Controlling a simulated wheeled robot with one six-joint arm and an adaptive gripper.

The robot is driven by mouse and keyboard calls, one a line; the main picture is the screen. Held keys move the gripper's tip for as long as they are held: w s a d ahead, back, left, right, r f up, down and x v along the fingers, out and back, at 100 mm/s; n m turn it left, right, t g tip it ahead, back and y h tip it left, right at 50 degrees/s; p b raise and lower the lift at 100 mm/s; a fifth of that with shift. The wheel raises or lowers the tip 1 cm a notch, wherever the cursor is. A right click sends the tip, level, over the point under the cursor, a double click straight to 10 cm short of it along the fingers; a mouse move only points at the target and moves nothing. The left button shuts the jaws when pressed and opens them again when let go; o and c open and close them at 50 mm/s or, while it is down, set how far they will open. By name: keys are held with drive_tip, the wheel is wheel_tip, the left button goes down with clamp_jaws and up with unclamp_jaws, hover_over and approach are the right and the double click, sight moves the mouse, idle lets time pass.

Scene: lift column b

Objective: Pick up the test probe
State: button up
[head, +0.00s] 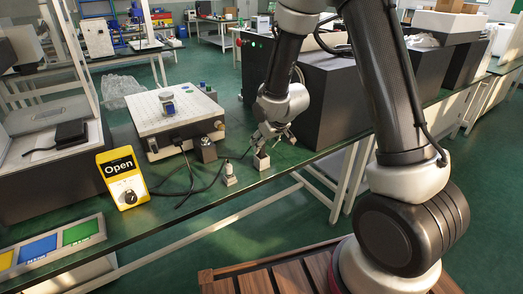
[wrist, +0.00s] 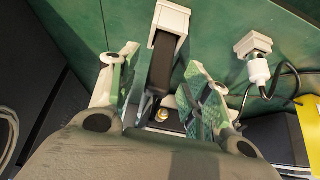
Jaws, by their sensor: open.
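A dark, narrow upright piece (wrist: 161,62), which looks like the test probe, stands in a small white square holder (wrist: 172,16) on the green bench. A small gold-coloured end (wrist: 161,114) shows near my gripper's palm. In the head view the white holder (head: 262,161) sits at the bench's front edge, directly below my gripper (head: 269,139). My gripper is open. In the wrist view its two fingers (wrist: 161,70) stand on either side of the dark piece, with gaps visible. In the head view the fingers and wrist mostly hide the probe.
A white connector on a square base (head: 229,176), with a black cable, stands left of the holder; it also shows in the wrist view (wrist: 258,68). A yellow "Open" sign box (head: 122,180), a white instrument (head: 150,118) and a large dark case (head: 335,100) surround the area.

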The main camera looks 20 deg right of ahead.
drive_tip(key=x, duration=0.2)
drive_tip(key=shift+w+f, duration=0.15)
drive_tip(key=shift+f, duration=0.05)
clamp_jaws()
drive_tip(key=shift+r, duration=0.1)
wheel_tip(320, 180, up, 10)
drive_tip(key=shift+f, duration=0.1)
idle(0.5)
